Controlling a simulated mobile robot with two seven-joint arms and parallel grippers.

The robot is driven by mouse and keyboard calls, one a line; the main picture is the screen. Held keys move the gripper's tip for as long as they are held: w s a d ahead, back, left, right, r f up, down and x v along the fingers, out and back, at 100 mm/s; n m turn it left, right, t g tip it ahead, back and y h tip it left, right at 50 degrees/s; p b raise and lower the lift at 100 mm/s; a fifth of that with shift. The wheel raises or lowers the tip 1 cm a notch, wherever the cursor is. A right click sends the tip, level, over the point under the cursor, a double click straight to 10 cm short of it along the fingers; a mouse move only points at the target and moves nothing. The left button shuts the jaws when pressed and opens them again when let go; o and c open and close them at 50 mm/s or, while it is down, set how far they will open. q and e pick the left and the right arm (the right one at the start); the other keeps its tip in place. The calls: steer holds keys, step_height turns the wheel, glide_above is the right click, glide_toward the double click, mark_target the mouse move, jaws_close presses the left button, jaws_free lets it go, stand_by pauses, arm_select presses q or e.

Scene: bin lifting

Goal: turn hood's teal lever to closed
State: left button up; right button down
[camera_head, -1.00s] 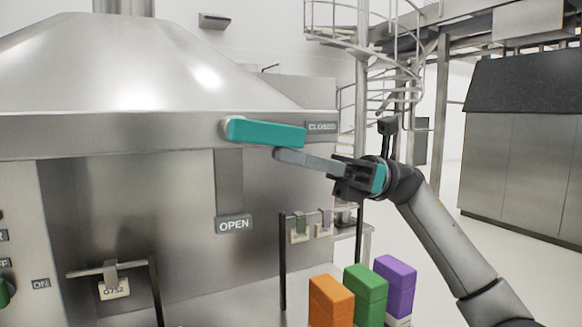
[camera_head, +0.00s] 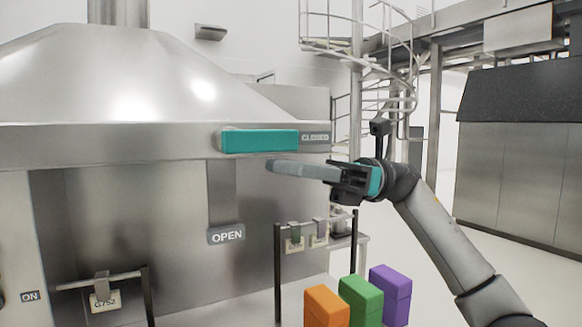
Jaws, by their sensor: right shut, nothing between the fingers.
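The teal lever (camera_head: 260,141) is on the front rim of the steel hood (camera_head: 90,143). It lies level, pointing right from its pivot at the left end. Its right end is beside the CLOSED label (camera_head: 315,137), which it partly covers or nearly touches. The OPEN label (camera_head: 227,236) is below the lever on the hood's front panel. My right gripper (camera_head: 270,166) is shut and empty, its fingers pointing left, just below the lever and apart from it in the picture. My left gripper is not in view.
Orange (camera_head: 326,307), green (camera_head: 361,299) and purple (camera_head: 391,292) blocks stand at the bottom, below my right arm. Metal rails with hanging tags (camera_head: 104,301) stand in front of the hood. A spiral stair (camera_head: 350,60) is behind. Floor at the right is clear.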

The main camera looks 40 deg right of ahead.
steer(key=s+d+f+b, duration=0.2)
steer(key=d+f+b, duration=0.2)
steer(key=d, duration=0.5)
step_height(320, 180, down, 2)
steer(key=shift+s+d, duration=0.15)
steer(key=shift+d, duration=0.1)
stand_by(0.4)
